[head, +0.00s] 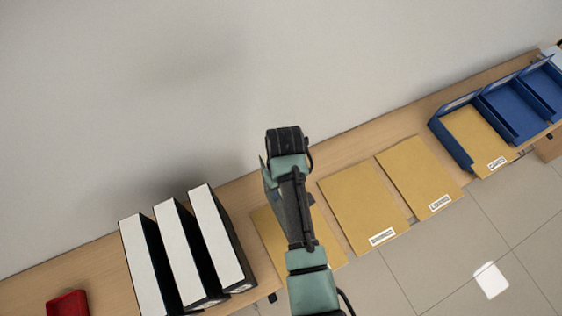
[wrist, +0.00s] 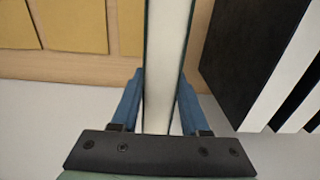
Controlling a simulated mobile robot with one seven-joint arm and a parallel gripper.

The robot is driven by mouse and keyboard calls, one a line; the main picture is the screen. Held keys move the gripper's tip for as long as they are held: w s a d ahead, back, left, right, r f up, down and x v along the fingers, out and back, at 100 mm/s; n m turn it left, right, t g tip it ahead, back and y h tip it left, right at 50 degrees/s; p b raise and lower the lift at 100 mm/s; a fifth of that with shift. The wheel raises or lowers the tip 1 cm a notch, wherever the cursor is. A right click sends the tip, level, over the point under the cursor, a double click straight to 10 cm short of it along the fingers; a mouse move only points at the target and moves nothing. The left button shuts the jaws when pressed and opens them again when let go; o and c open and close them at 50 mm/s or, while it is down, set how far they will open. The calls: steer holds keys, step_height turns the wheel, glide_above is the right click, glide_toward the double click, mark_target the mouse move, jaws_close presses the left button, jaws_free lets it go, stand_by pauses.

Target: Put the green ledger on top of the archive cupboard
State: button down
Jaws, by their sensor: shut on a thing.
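My gripper (wrist: 160,82) is shut on the green ledger (wrist: 166,50). In the wrist view the ledger stands on edge between the two blue fingers, with pale page edges showing between thin dark green covers. Its top end runs out of that picture. In the head view my arm hides most of it, and only a thin greenish sliver (head: 263,172) shows at the left of the wrist. My fingers are hidden there. I cannot make out an archive cupboard in either view.
A long wooden counter (head: 350,146) runs along the wall. Several black-and-white binders (head: 215,235) stand at left, with a red tray (head: 68,304) beyond. Tan folders (head: 362,205) lie under and right of my arm. Blue trays (head: 515,108) stand at far right. Tiled floor lies in front.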

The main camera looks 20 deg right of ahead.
step_height(320, 180, down, 6)
steer(key=b, duration=0.6)
steer(key=shift+f+b, duration=0.2)
steer(key=shift+b, duration=0.1)
steer(key=shift+w+f, duration=0.1)
steer(key=shift+f, duration=0.05)
steer(key=shift+c, duration=1.6)
jaws_free()
step_height(320, 180, up, 12)
steer(key=shift+f, duration=0.25)
steer(key=shift+r+p, duration=0.75)
steer(key=shift+p, duration=0.2)
steer(key=shift+f, duration=0.1)
